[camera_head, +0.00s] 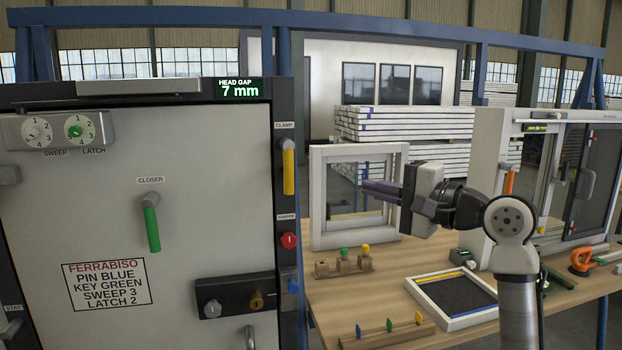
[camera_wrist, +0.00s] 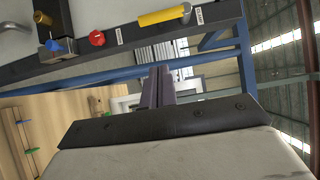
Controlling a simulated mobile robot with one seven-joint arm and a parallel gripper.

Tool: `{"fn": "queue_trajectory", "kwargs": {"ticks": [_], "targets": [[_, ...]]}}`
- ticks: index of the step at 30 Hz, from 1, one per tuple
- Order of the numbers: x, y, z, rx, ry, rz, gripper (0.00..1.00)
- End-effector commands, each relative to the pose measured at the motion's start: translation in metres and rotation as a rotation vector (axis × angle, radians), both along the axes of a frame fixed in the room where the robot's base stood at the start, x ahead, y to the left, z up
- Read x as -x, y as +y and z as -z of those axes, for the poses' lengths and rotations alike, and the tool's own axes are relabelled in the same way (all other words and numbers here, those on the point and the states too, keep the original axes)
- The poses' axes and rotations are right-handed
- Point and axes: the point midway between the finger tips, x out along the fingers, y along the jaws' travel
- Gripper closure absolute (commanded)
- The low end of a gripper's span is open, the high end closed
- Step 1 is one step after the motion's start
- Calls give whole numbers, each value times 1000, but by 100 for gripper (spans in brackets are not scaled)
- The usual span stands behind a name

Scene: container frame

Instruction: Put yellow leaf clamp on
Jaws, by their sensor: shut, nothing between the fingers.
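The yellow leaf clamp (camera_head: 289,172) is a yellow-gripped lever on the dark frame post at the door's right edge, under a CLAMP label. It hangs straight down in the head view. It also shows at the top of the wrist view (camera_wrist: 163,16). My gripper (camera_head: 366,190) is shut and empty, its dark fingers pointing left toward the post, to the right of the clamp and apart from it. The fingertips (camera_wrist: 158,70) show in the wrist view below the clamp in the picture.
A red knob (camera_head: 290,240) and a blue pin (camera_head: 293,286) sit lower on the post. The grey door has a green closer handle (camera_head: 151,229). A display (camera_head: 240,90) reads head gap 7 mm. Behind my gripper, a white window frame (camera_head: 322,200) stands on the wooden bench (camera_head: 390,275).

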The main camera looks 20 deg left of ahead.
Motion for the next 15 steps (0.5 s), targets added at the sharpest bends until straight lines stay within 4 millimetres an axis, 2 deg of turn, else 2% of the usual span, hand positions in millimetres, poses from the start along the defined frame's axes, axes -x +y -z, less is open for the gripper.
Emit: {"fn": "queue_trajectory", "kwargs": {"ticks": [5,8,15], "targets": [[-1,4,-1,-1,-1,0,100],[-5,14,-1,1,-1,-2,100],[-23,59,-4,1,-2,-1,100]]}}
